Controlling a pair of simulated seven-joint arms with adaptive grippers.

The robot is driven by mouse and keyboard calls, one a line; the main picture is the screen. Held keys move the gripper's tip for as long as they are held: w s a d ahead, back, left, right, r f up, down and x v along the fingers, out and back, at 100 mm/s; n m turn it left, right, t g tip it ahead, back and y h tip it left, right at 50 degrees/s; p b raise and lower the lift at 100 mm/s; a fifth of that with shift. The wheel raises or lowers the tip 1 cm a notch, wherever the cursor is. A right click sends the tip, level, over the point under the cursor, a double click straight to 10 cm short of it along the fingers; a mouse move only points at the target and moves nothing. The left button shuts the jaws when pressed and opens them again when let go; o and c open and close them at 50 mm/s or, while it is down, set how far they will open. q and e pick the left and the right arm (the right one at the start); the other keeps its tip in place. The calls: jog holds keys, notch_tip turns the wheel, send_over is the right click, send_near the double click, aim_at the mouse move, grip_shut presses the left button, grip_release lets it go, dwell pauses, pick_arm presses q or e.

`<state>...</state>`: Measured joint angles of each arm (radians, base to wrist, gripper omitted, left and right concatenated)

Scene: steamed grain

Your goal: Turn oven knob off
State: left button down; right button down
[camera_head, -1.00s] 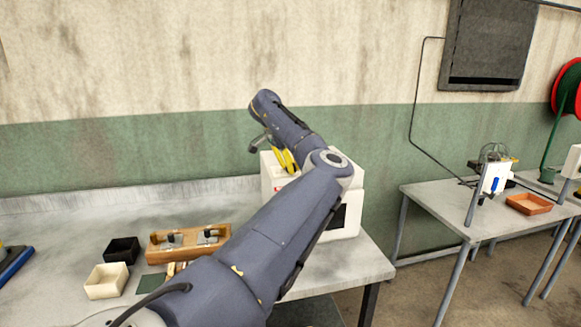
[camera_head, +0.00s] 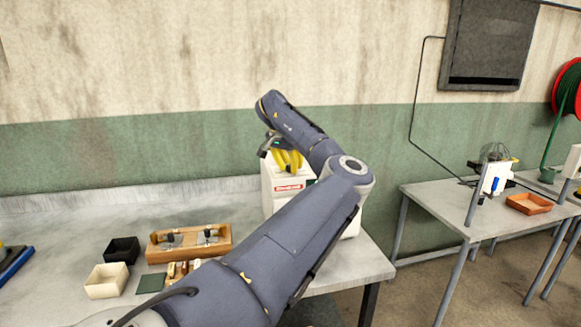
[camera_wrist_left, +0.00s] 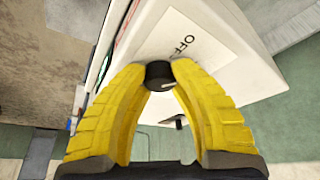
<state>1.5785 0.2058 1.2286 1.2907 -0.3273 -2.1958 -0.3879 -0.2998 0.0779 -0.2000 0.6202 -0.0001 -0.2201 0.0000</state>
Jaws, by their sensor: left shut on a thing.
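The white oven (camera_head: 277,184) stands at the right end of the grey table, partly hidden behind my left arm. In the left wrist view its white face (camera_wrist_left: 222,40) carries an "OFF" label (camera_wrist_left: 187,42). A dark round knob (camera_wrist_left: 159,73) is on that face just below the label. My left gripper (camera_wrist_left: 158,80) has its yellow fingers shut on the knob, one on each side. In the head view the left gripper (camera_head: 286,160) is at the top of the oven, and the knob is hidden there. The right gripper is not in view.
On the table to the left are a wooden holder (camera_head: 190,252), a black box (camera_head: 121,250), a cream box (camera_head: 106,281) and a dark green square (camera_head: 151,283). A second table (camera_head: 480,218) with an orange tray (camera_head: 528,204) stands apart at right.

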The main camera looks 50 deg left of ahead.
pick_arm(q)
jog(key=n+y, duration=0.1)
jog(key=n, duration=0.2)
jog(key=n+g+y, duration=0.1)
jog(key=n, duration=0.2)
jog(key=shift+w+r+n, duration=0.1)
jog(key=shift+n, duration=0.3)
dwell(0.4)
jog(key=c, duration=1)
grip_release()
jog(key=v, duration=1.2)
jog(key=shift+d, duration=0.25)
jog(key=shift+w, duration=0.1)
